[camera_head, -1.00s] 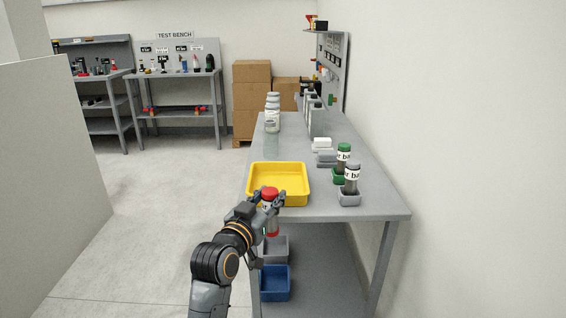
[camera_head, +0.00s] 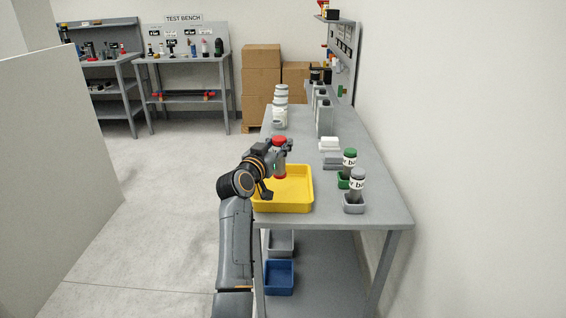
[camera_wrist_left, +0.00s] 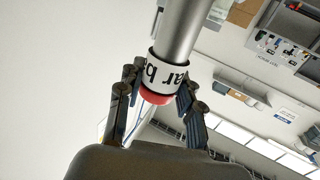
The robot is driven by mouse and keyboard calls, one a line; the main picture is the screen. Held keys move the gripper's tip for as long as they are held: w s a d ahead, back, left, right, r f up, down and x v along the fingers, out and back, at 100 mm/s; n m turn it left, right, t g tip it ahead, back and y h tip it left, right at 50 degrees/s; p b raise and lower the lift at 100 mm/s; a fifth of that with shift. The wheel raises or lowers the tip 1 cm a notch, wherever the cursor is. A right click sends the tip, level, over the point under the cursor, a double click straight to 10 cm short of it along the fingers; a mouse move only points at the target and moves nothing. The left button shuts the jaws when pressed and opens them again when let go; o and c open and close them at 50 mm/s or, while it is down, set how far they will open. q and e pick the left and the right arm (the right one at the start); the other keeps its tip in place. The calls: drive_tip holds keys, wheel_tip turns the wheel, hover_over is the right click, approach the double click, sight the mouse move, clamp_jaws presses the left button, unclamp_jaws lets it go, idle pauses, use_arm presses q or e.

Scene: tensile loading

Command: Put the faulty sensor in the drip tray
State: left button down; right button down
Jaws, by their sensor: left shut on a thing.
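The sensor with a red cap (camera_head: 279,141) is held upright by my left gripper (camera_head: 278,160), which is shut on it. In the left wrist view its grey cylinder body (camera_wrist_left: 184,32) with a white printed label (camera_wrist_left: 168,72) and a red band shows between the fingers. The yellow drip tray (camera_head: 296,206) lies on the near left part of the table. In the head view the held sensor overlaps the tray's far left part; its exact height above the tray is unclear. My right gripper is not in view.
A green-capped sensor (camera_head: 349,162) and a grey-capped sensor (camera_head: 357,185) stand in small holders right of the tray. A blue bin (camera_head: 279,277) sits on the lower shelf.

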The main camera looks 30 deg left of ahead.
use_arm(q)
drive_tip(key=w+f, duration=0.3)
drive_tip(key=f, duration=0.4)
drive_tip(key=shift+a, duration=0.4)
drive_tip(key=shift+w+f, duration=0.1)
drive_tip(key=shift+f+b, duration=0.15)
drive_tip(key=shift+b, duration=0.3)
drive_tip(key=c, duration=0.9)
unclamp_jaws()
